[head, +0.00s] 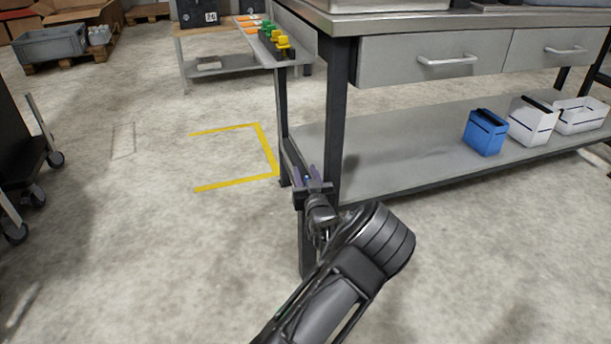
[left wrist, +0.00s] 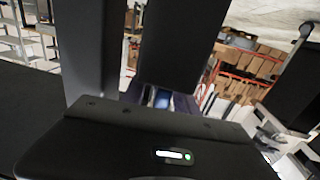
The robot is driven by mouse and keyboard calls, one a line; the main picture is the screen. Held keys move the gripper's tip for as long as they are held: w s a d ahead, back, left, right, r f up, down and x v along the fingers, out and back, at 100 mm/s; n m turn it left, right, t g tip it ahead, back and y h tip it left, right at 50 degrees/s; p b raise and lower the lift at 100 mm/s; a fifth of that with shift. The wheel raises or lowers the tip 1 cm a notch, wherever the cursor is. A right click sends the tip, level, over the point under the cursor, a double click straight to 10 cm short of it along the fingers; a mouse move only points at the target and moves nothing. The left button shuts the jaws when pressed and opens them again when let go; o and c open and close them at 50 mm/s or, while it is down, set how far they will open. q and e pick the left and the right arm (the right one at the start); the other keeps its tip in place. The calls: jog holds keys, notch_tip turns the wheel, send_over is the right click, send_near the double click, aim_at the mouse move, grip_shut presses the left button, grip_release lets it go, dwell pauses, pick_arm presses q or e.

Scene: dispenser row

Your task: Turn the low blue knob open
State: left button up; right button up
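My left gripper (head: 306,172) is low beside the front leg of the workbench, its two fingers pointing away from me and a little apart. A small bit of blue, perhaps the low blue knob (head: 308,178), shows between the fingers. Most of it is hidden by the gripper, so its turn position cannot be seen. A small blue patch also shows just beyond the dark gripper body in the left wrist view (left wrist: 163,98). I cannot tell whether the fingers touch the knob. My right gripper is in neither view.
The workbench (head: 440,22) has drawers and a lower shelf (head: 400,150) holding a blue bin (head: 485,132) and white bins. Its dark leg (head: 337,120) is close to my gripper. Yellow and green knobs (head: 281,41) line a raised rail.

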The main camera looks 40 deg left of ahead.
pick_arm(q)
grip_shut()
dwell(0.6)
jog(key=shift+s+a+n+g+y+b, duration=0.1)
jog(key=shift+s+n+g+y+b, duration=0.1)
jog(key=shift+n+g+y+b, duration=0.45)
jog(key=shift+g, duration=0.25)
grip_release()
